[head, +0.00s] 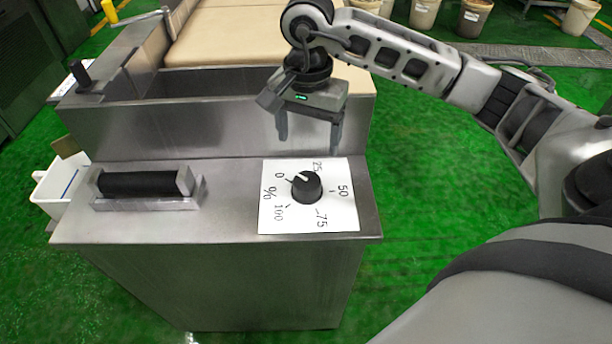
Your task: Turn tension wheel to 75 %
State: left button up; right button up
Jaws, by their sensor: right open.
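The tension wheel is a black round knob (307,187) on a white dial plate (275,218) on top of the steel cabinet. The plate carries the marks 0, 25, 50, 75 and 100 and a % sign. The knob's white pointer line faces up and left, at about the 0 mark. My right gripper (308,146) is open and empty, fingers pointing down. It hangs above and behind the knob, apart from it. My left gripper is not in view.
A black roller handle (140,184) in a metal bracket stands left of the dial. A raised steel trough wall (220,128) runs behind the dial, with a beige belt (235,38) beyond. A white bin (58,188) stands at the left.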

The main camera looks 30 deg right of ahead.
aim_at(307, 180)
notch_tip(307, 180, down, 12)
jog(key=shift+f+p, duration=0.25)
jog(key=shift+p, duration=0.6)
jog(key=c, duration=1)
